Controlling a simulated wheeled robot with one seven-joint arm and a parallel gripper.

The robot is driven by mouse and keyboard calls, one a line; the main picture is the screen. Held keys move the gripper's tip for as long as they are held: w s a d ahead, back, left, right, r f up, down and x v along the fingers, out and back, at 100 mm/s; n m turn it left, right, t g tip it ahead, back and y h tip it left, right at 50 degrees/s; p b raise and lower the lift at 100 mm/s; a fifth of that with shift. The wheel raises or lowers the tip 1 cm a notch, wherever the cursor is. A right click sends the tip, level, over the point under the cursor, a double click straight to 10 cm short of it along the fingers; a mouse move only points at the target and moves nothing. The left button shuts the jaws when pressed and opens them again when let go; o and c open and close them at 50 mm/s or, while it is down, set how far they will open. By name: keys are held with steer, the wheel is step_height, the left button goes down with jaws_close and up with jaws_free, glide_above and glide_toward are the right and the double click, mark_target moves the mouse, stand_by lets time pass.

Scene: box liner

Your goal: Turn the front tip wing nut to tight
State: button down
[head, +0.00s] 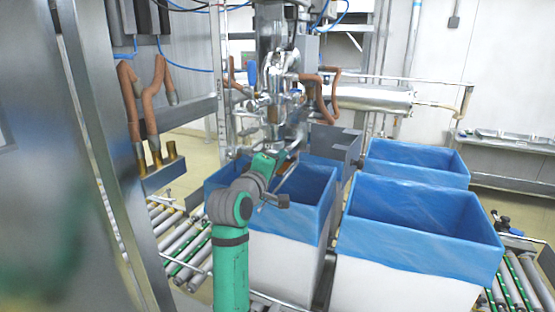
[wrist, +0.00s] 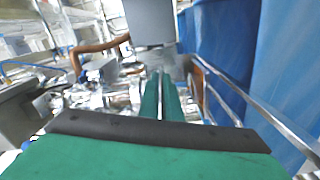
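My gripper (wrist: 161,78) shows in the wrist view as two green fingers lying close together, with only a thin gap between them. The fingers point at shiny metal machine parts (wrist: 118,95), and I see nothing clearly held between the tips. In the head view my green and grey arm reaches up to the filling machine (head: 280,88), and the fingertips are hard to make out against the metal. The front tip wing nut is too small or hidden to pick out in either view.
Blue-lined boxes (head: 420,215) stand right of and below my arm. In the wrist view, blue liner (wrist: 285,60) and a metal rail (wrist: 255,108) run close on the right. A brown hose (wrist: 98,46) is at the left. A steel post (head: 105,150) and roller conveyor (head: 185,235) stand left.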

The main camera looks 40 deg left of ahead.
steer(key=shift+r, duration=0.1)
steer(key=m, duration=0.4)
steer(key=shift+a, duration=0.1)
steer(key=m, duration=0.3)
steer(key=shift+m, duration=0.4)
steer(key=m, duration=0.4)
steer(key=shift+m, duration=1.2)
steer(key=shift+a, duration=0.1)
steer(key=shift+s, duration=0.1)
steer(key=c, duration=2)
jaws_free()
